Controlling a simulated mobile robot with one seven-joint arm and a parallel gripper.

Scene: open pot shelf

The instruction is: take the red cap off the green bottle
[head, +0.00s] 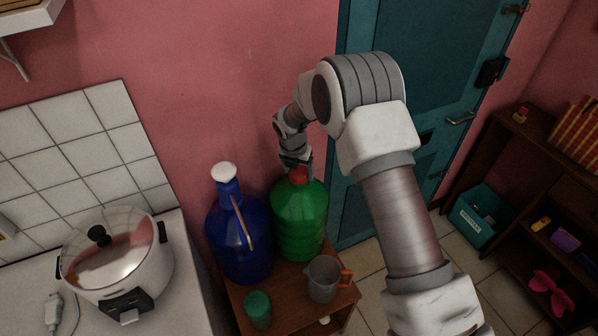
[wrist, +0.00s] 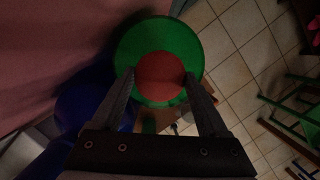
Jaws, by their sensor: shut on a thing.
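The green bottle (head: 299,222) stands upright on a small wooden stand, against the pink wall. Its red cap (head: 298,174) is on the neck at the top. My gripper (head: 296,163) reaches down from above to the cap. In the wrist view the red cap (wrist: 160,77) lies between the two fingertips of my gripper (wrist: 159,76), with the green bottle (wrist: 128,45) around and below it. The fingers are shut on the cap's sides. The cap covers the bottle's neck, so I cannot tell whether it sits tight.
A blue bottle with a white cap (head: 239,232) stands close on the left. A grey jug (head: 322,279) with an orange handle and a green cup (head: 258,309) stand in front on the wooden stand (head: 290,291). A cooker (head: 117,262) is at left, a teal door (head: 430,60) behind.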

